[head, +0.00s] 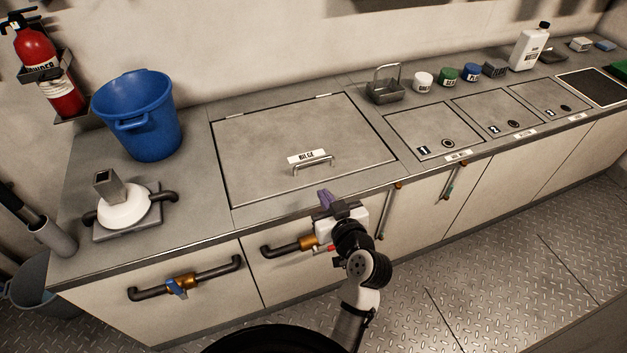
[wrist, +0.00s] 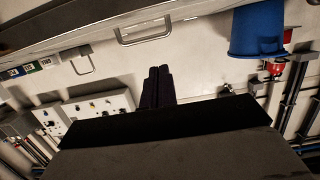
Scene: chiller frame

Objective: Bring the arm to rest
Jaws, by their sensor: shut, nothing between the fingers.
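My gripper (head: 326,197) is at the front edge of the counter in the head view, just in front of the closed bilge hatch. Its fingers are together and hold nothing. In the wrist view the two dark fingers (wrist: 157,86) stand side by side with no gap to speak of. My arm reaches up from the bottom of the head view, bent in front of the cabinet. Part of a pipe with a brass fitting (head: 305,243) is behind the gripper's wrist.
The bilge hatch (head: 260,135) has a metal handle (head: 313,164) close beyond the gripper. A blue bucket (head: 138,115) stands at the back left of the counter. A second pipe with a blue valve handle (head: 177,287) is on the front at left. The plated floor (head: 480,265) at right is clear.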

